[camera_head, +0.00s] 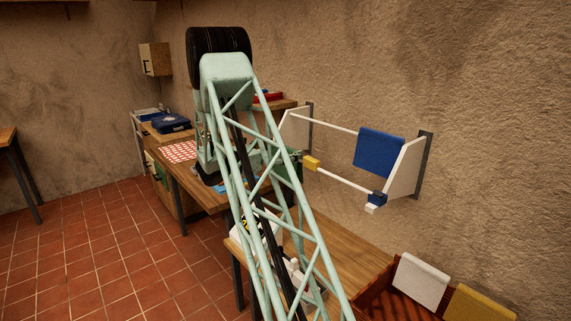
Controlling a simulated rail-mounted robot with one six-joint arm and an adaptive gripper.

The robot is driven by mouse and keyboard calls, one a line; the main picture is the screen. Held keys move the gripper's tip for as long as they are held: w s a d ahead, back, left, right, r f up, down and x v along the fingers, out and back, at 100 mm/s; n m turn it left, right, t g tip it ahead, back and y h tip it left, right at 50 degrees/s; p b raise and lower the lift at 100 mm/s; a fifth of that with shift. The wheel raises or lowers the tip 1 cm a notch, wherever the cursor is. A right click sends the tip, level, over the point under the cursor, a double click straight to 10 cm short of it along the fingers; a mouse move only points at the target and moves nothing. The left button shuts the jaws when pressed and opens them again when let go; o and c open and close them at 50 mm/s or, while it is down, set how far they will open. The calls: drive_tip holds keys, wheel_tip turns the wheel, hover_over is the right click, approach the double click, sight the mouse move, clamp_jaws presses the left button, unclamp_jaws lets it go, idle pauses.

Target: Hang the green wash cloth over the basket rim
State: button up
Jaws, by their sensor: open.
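A dark green patch (292,172), which looks like part of the green wash cloth, shows just right of my arm, at the left end of the wall rack's lower rod. My arm hides most of it, and I cannot tell how it hangs. The basket, a red-brown slatted crate (378,292), stands at the bottom right and is cut off by the frame. A white cloth (422,281) and a mustard-yellow cloth (480,304) hang over its rim. My gripper is hidden behind my arm's lattice links, so I cannot see its fingers or any contact.
The wall rack has white end plates (405,168), with a blue cloth (380,152) over its upper rod. A yellow block (311,163) and a blue block (377,198) sit on the lower rod. A wooden bench (345,247) runs below. A red-checked cloth (178,151) lies farther back.

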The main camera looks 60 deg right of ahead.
idle(0.5)
drive_tip(key=c, duration=0.7)
drive_tip(key=shift+r, duration=0.15)
drive_tip(key=shift+c, duration=0.2)
wheel_tip(320, 180, up, 18)
drive_tip(key=p, duration=0.3)
idle(0.5)
